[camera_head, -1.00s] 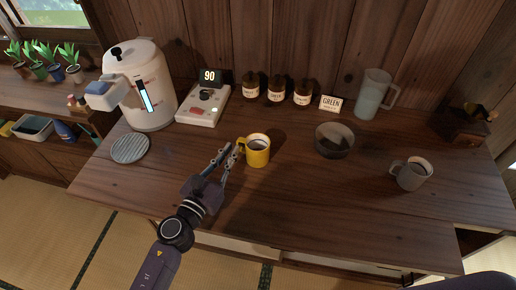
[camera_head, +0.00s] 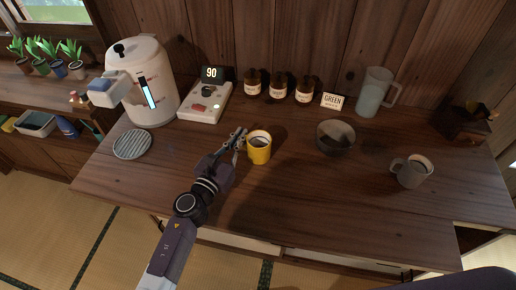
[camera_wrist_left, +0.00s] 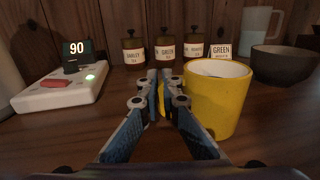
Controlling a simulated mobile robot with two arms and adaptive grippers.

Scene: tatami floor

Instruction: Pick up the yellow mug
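The yellow mug (camera_head: 260,153) stands upright on the wooden table, near its middle, with its handle toward the left. My left gripper (camera_head: 239,138) is at the mug's handle side. In the left wrist view the yellow mug (camera_wrist_left: 220,100) is just right of the fingers. The left fingers (camera_wrist_left: 164,85) are close together, with a bit of the yellow handle showing between them, so they look shut on the handle. Most of the handle is hidden by the fingers. My right gripper is not in view.
A dark bowl (camera_head: 335,138) and a grey mug (camera_head: 411,172) stand to the right. A scale (camera_head: 205,103) reading 90, a white dispenser (camera_head: 146,85) and a round coaster (camera_head: 132,144) are to the left. Jars (camera_head: 278,86) and a pitcher (camera_head: 374,93) line the back. The table front is clear.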

